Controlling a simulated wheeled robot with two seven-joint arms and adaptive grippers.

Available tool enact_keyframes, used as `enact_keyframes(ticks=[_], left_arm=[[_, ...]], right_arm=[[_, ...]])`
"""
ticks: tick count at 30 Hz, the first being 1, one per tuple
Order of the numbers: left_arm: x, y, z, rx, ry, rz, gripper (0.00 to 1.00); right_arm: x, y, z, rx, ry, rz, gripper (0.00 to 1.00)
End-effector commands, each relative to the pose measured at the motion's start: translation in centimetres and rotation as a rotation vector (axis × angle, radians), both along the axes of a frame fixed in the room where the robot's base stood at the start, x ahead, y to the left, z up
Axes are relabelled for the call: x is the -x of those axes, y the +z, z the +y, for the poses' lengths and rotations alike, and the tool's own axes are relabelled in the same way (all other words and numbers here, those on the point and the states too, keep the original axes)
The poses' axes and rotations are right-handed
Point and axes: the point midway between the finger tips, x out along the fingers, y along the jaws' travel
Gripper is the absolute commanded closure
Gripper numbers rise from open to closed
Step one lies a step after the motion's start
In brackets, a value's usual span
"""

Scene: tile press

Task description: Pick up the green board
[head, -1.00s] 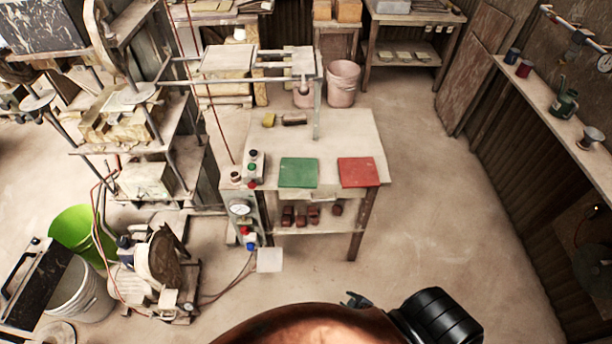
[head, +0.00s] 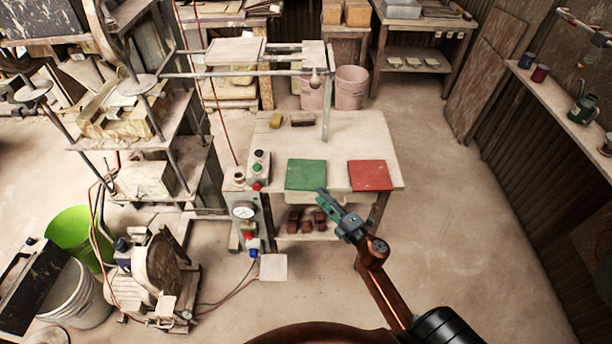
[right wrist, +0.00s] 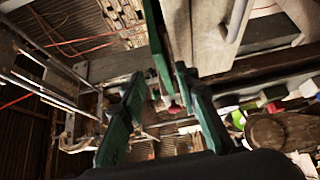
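The green board (head: 306,174) lies flat near the front edge of the work table (head: 350,135), left of a red board (head: 370,175). My right gripper (head: 322,196) is at the table's front edge, by the green board's front right corner. In the right wrist view its two green fingers (right wrist: 158,80) stand apart with a gap between them. A narrow green strip (right wrist: 158,40) shows beyond the fingertips, seemingly the green board's edge. I cannot tell whether the gripper touches it. My left gripper is not in view.
A button box (head: 259,168) stands left of the green board. A yellow sponge (head: 275,120) and a brown block (head: 302,120) lie farther back. A press arm (head: 327,105) reaches over the table. The floor to the right is clear.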

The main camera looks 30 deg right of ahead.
Motion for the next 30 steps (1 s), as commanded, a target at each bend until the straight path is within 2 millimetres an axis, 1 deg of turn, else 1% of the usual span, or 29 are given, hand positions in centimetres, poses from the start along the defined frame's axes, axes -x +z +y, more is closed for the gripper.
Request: enact_keyframes(ticks=[1, 3, 7, 11, 17, 30], left_arm=[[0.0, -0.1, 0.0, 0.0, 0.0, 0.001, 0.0], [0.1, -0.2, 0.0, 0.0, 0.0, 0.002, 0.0], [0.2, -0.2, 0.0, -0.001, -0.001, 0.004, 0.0], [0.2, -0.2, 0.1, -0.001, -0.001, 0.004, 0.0], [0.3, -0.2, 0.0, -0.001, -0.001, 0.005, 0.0], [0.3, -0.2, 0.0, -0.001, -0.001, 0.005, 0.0]], right_arm=[[-0.8, -0.1, 0.3, -0.002, 0.001, -0.002, 0.71], [-1.9, -0.3, 0.6, -0.002, 0.001, -0.002, 0.71], [-3.6, -0.3, 0.7, -0.001, 0.0, -0.001, 0.71], [-4.3, -0.4, 0.7, -0.002, -0.001, 0.001, 0.71], [-4.3, -0.4, 0.7, -0.003, -0.001, 0.001, 0.71], [-4.3, -0.4, 0.7, -0.003, -0.001, 0.001, 1.0]])
